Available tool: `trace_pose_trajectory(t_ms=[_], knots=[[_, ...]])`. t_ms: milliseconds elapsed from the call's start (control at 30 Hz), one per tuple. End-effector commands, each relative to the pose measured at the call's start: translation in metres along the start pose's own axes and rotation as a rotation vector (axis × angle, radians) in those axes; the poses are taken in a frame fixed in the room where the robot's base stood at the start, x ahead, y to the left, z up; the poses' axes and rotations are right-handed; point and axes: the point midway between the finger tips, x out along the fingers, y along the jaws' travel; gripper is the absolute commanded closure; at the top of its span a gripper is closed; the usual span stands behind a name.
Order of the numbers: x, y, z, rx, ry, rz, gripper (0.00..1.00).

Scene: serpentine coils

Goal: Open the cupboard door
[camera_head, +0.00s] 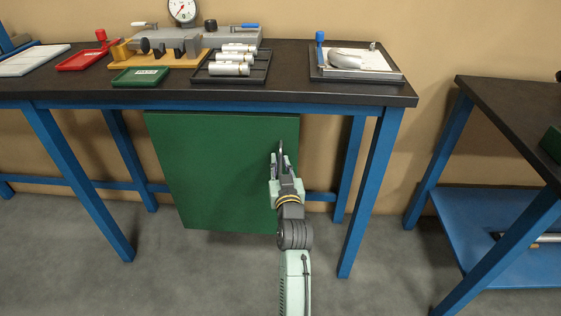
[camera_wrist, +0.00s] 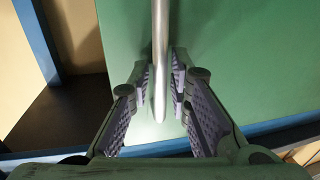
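The green cupboard door (camera_head: 215,165) hangs under the long workbench and fills most of the wrist view (camera_wrist: 225,50). I see no clear gap at its edges, so I cannot tell whether it is fully shut. A slim silver bar handle (camera_wrist: 160,50) stands on the door; only its upper part (camera_head: 281,148) shows in the head view, near the door's right side. My gripper (camera_wrist: 161,85) has its two ridged fingers on either side of the handle, close against it near the fingertips. The bar's rounded end shows between the fingers.
Blue bench legs (camera_head: 370,190) stand right of the door, with another (camera_head: 80,180) at its left. The dark benchtop (camera_head: 290,75) above carries trays and parts. A second bench (camera_head: 510,110) is at the right. Grey floor (camera_head: 210,275) in front is clear.

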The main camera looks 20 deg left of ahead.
Motion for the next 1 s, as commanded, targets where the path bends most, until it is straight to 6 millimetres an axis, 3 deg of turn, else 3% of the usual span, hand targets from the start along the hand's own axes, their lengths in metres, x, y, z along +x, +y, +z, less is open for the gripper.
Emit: trace_pose_trajectory(t_ms=[333, 600, 1000], knots=[[0.0043, 0.0000, 0.0002, 0.000, 0.000, 0.000, 0.82], [0.0041, 0.0000, 0.0001, 0.000, 0.000, 0.000, 1.00], [0.0041, 0.0001, 0.0001, 0.000, 0.000, 0.000, 1.00]])
